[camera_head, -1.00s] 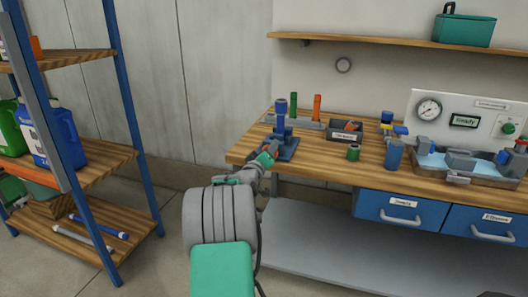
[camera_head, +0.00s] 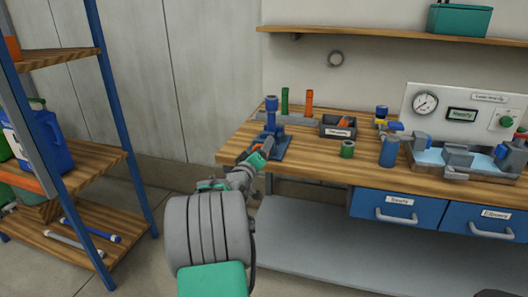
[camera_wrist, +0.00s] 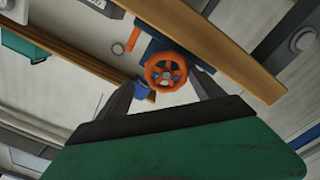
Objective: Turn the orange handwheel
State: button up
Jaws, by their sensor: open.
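The orange handwheel (camera_wrist: 165,70) shows in the wrist view, facing the camera on a blue fitting. My gripper (camera_wrist: 163,78) is open, with one dark finger on each side of the wheel in that view. Its fingers look empty, and I cannot tell whether they touch the wheel. In the head view my gripper (camera_head: 259,155) is at the bench's front left edge, just in front of the blue stand (camera_head: 271,125).
Blue drawers (camera_head: 398,208) hang below. A blue-framed shelf (camera_head: 100,165) stands at left. Floor between shelf and bench is clear.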

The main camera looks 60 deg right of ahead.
jog(key=a+b, duration=0.1)
jog(key=a, duration=0.6)
jog(key=shift+s+a+f+b, duration=0.3)
jog(key=shift+s+a+b, duration=0.05)
jog(key=shift+s+a, duration=0.1)
jog(key=s+a, duration=0.1)
jog(key=a, duration=0.6)
jog(key=shift+s+a, duration=0.15)
jog(key=shift+a, duration=0.1)
